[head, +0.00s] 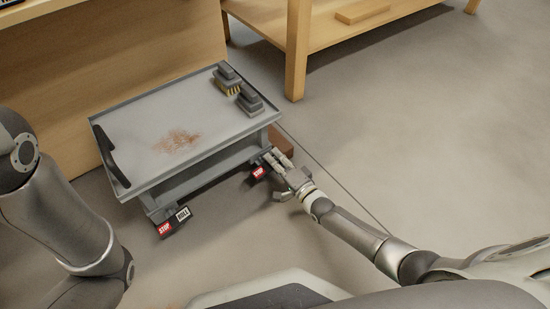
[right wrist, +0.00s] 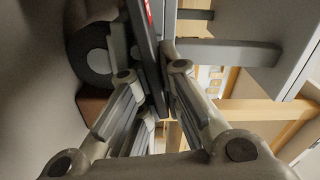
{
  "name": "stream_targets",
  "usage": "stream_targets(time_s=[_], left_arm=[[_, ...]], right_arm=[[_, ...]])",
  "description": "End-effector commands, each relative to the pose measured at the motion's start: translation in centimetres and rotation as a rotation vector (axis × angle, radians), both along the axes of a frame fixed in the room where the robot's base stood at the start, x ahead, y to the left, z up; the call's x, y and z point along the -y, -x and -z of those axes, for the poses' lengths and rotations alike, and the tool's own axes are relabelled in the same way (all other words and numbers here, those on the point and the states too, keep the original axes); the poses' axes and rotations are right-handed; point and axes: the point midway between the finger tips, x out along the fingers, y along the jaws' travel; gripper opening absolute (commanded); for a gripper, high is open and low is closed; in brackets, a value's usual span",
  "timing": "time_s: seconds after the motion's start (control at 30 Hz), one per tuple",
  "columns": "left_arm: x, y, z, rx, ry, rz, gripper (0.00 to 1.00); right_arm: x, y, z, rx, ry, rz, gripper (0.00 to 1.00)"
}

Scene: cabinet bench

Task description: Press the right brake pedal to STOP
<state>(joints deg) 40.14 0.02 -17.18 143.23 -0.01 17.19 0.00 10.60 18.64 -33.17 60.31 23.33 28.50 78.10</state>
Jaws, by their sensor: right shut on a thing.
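The grey cart (head: 125,116) stands on the floor with a dark brake pedal at each front corner. The right brake pedal (head: 259,173) shows a red STOP label; its other end is hidden behind my right gripper (head: 280,162). My right gripper is low at the cart's right front corner, shut on the pedal. In the right wrist view, the pedal's dark edge with a bit of red (right wrist: 149,50) runs between the two fingers (right wrist: 160,95). The left pedal (head: 170,227) shows red STOP and white ROLL labels. My left gripper is out of view.
The cart's black handle (head: 109,155) is at left. A wooden bench (head: 297,45) stands behind. The floor at right is clear.

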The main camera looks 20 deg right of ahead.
Motion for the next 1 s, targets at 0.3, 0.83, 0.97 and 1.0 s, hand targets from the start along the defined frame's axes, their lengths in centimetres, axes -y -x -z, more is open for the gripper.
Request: stream_targets(time_s=[0.3, 0.83, 0.97, 1.0], left_arm=[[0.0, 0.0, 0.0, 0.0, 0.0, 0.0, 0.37], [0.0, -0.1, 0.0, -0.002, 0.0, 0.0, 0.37], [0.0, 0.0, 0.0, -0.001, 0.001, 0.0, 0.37], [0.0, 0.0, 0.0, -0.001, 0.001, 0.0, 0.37]], right_arm=[[0.0, 0.0, 0.0, -0.001, 0.001, -0.001, 0.29], [1.6, 4.2, 0.2, -0.004, 0.001, -0.001, 0.29], [2.4, 6.8, 0.2, -0.003, 0.002, -0.001, 0.29], [2.7, 7.5, 0.1, -0.003, 0.002, -0.001, 0.29]])
